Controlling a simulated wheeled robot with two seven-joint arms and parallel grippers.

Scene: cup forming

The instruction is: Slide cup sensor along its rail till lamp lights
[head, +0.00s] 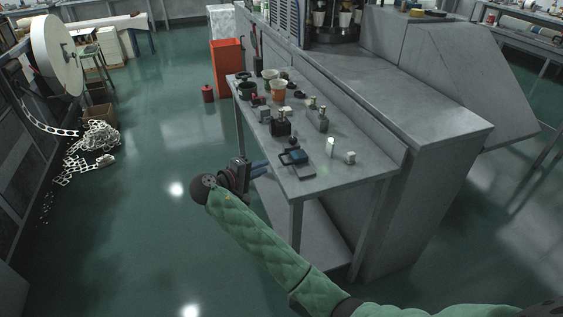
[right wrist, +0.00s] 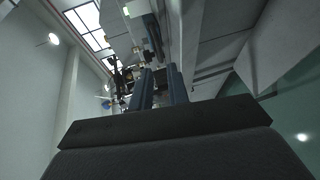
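My right gripper (head: 259,168) is beside the left edge of the grey side table, below the level of its top, and holds nothing that I can see. In the right wrist view its two blue fingers (right wrist: 160,88) stand apart with a gap between them. The cup machine (head: 333,20) is at the top of the head view, with pale cups in its dark opening, far from my gripper. I cannot make out the cup sensor, its rail or the lamp in either view. My left gripper is not in view.
The side table (head: 330,178) carries cups, small bottles, a black block (head: 280,127) and a blue-grey device (head: 294,157). The grey machine bench (head: 425,110) stands to its right. A red cabinet (head: 227,66) is beyond. Green floor to the left is mostly clear.

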